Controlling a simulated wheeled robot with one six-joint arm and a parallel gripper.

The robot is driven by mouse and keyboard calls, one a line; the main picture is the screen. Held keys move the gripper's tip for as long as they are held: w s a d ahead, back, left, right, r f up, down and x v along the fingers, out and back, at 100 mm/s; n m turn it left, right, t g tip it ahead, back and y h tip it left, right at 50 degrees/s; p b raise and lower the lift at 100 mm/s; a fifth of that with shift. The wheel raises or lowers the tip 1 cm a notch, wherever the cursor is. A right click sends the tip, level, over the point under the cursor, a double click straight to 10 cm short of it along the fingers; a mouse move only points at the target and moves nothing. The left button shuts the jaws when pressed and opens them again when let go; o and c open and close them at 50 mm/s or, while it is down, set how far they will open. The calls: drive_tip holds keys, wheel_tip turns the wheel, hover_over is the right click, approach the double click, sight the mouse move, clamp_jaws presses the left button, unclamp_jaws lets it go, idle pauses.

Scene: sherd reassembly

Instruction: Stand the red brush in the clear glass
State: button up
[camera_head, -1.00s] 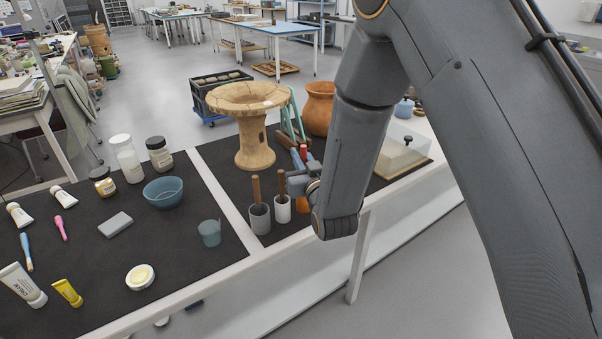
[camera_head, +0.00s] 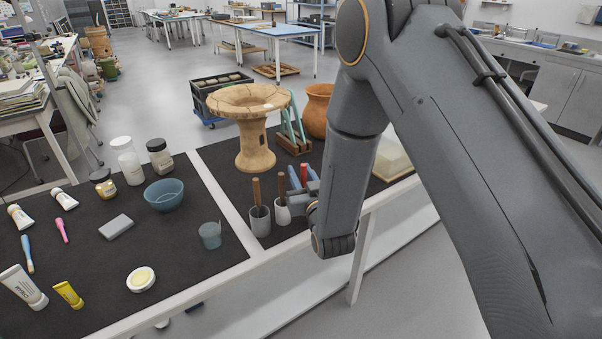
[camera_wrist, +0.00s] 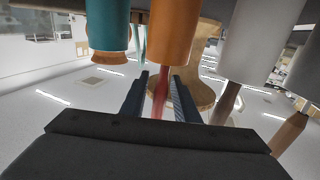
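The red brush (camera_head: 304,172) stands handle up in an orange cup (camera_wrist: 172,35). In the wrist view its red handle (camera_wrist: 159,92) lies between my fingers, with narrow gaps on either side. My gripper (camera_wrist: 160,98) looks open around it; in the head view my gripper (camera_head: 304,181) is partly hidden by my own arm. The orange cup is hidden behind my arm in the head view. The clear glass (camera_head: 209,235), a bluish see-through cup, stands to the left near the table's front edge, apart from my gripper. It appears empty.
A grey cup (camera_head: 259,221) and a white cup (camera_head: 282,210), each with a brown-handled tool, stand between the glass and my gripper. A teal cup (camera_wrist: 108,25) is beside the orange one. A pedestal vessel (camera_head: 253,155) stands behind. A blue bowl (camera_head: 164,195) is farther left.

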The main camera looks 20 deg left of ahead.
drive_tip(key=shift+r, duration=0.1)
drive_tip(key=b+v, duration=0.1)
drive_tip(key=v, duration=1.1)
drive_tip(key=shift+b, duration=0.3)
drive_tip(key=w+d+f+m+g+h, duration=0.1)
drive_tip(key=d+m+g+h, duration=0.2)
drive_tip(key=d, duration=0.5)
drive_tip(key=w+d+f+m+g+h, duration=0.1)
drive_tip(key=d+f+g+h, duration=0.2)
drive_tip(key=d, duration=0.6)
drive_tip(key=s+d+r+m+g+h, duration=0.1)
drive_tip(key=s+d+r+g, duration=0.2)
drive_tip(key=s+d, duration=0.4)
drive_tip(key=s+d+r+m+g+h, duration=0.1)
drive_tip(key=s+d+g, duration=0.5)
drive_tip(key=s, duration=0.6)
wheel_tip(320, 180, up, 2)
drive_tip(key=shift+s+d+r+h, duration=0.2)
drive_tip(key=shift+d+h, duration=0.6)
drive_tip(key=shift+d, duration=0.4)
drive_tip(key=shift+o, duration=0.7)
